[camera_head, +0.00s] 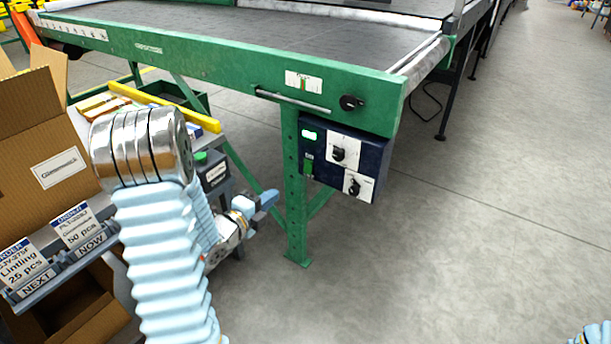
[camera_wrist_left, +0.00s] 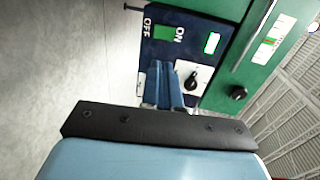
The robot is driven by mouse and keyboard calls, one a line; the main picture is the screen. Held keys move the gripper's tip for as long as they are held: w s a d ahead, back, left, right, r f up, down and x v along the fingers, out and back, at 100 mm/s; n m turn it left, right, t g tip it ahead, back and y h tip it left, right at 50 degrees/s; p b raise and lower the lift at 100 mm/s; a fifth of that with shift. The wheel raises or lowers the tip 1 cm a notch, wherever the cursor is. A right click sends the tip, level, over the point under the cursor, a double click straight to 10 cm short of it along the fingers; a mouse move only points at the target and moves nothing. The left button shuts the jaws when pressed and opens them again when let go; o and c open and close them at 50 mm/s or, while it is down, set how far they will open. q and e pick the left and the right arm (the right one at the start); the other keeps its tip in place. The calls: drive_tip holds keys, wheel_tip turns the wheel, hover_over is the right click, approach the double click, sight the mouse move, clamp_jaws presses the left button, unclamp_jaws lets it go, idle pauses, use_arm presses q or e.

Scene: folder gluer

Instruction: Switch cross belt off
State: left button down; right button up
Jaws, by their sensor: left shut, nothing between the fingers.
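A dark blue control box (camera_head: 326,143) hangs under the green belt frame. On it are a green switch (camera_head: 307,164) and a lit green lamp (camera_head: 310,135). In the left wrist view the green switch (camera_wrist_left: 168,33) sits between the labels OFF and ON; I cannot tell which way it is set. My left gripper (camera_head: 272,197) is shut and empty, left of and below the box in the head view. In the left wrist view its fingers (camera_wrist_left: 170,72) point toward the box, close below the switch in the picture. I cannot tell whether they touch it.
Two black knobs on white plates (camera_head: 340,150) sit beside the switch. Another knob (camera_head: 352,102) is on the green frame (camera_head: 240,70). A green leg (camera_head: 296,215) stands below. Cardboard boxes (camera_head: 45,140) are at left. The floor at right is clear.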

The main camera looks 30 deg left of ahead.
sight(306, 170)
use_arm(q)
drive_tip(key=shift+w, duration=0.1)
drive_tip(key=w, duration=0.4)
drive_tip(key=w+f+p, duration=0.1)
drive_tip(key=w, duration=0.4)
drive_tip(key=w+d, duration=0.1)
drive_tip(key=w, duration=0.3)
drive_tip(key=shift+w+f+p, duration=0.35)
drive_tip(key=shift+f+p, duration=0.05)
